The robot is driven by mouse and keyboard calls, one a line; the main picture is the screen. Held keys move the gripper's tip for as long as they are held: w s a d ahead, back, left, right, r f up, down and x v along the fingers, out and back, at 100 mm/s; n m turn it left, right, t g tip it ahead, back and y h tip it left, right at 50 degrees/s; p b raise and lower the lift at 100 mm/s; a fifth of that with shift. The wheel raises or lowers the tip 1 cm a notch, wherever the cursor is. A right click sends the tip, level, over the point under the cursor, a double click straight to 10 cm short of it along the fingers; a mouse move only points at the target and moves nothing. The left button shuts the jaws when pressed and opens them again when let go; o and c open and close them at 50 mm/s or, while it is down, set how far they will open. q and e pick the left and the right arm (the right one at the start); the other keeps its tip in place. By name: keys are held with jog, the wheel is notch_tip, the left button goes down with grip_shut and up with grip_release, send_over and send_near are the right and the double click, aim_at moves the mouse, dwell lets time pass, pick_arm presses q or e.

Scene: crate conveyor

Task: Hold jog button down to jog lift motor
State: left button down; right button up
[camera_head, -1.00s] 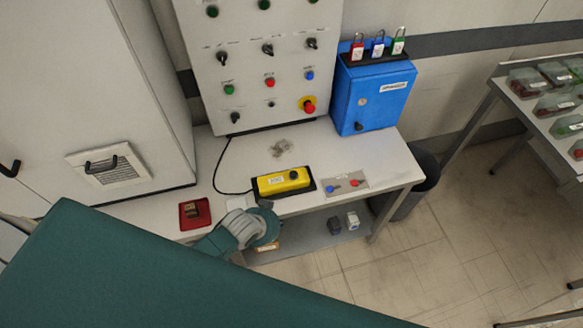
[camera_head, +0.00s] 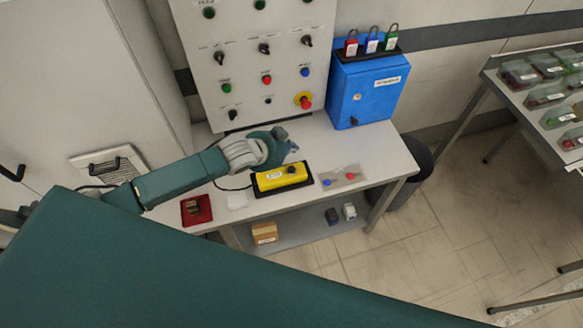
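A yellow box (camera_head: 281,179) with a white label and a dark round button (camera_head: 292,170) lies on a black base on the bench. A black cable runs from its left side. I cannot tell for sure that this is the jog button. My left gripper (camera_head: 288,147) is above the bench behind the yellow box, apart from the button in the picture. Its fingers are small and partly hidden, so I cannot tell whether they are open. A control panel (camera_head: 245,75) with several knobs and coloured buttons stands behind. My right gripper is not in view.
A blue cabinet (camera_head: 370,95) carries three padlocks. On the bench are a red tray (camera_head: 196,210) and a grey plate (camera_head: 343,178) with small blue and red items. A dark bin (camera_head: 415,170) stands at right. A side table (camera_head: 520,100) holds several clear bins.

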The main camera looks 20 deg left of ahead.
pick_arm(q)
jog(key=shift+f, duration=0.15)
jog(key=b, duration=0.7)
send_over(294, 167)
jog(key=s, duration=0.2)
jog(key=f, duration=0.6)
jog(key=shift+w+a+f, duration=0.2)
jog(key=shift+a+f, duration=0.05)
jog(key=shift+a, duration=0.05)
jog(key=shift+f+b, duration=0.7)
jog(key=shift+f, duration=0.35)
jog(key=shift+f, duration=0.4)
jog(key=shift+s+f, duration=0.15)
jog(key=shift+f, duration=0.45)
dwell(2.1)
jog(key=shift+r, duration=0.1)
jog(key=shift+r+p, duration=0.75)
jog(key=shift+r, duration=0.15)
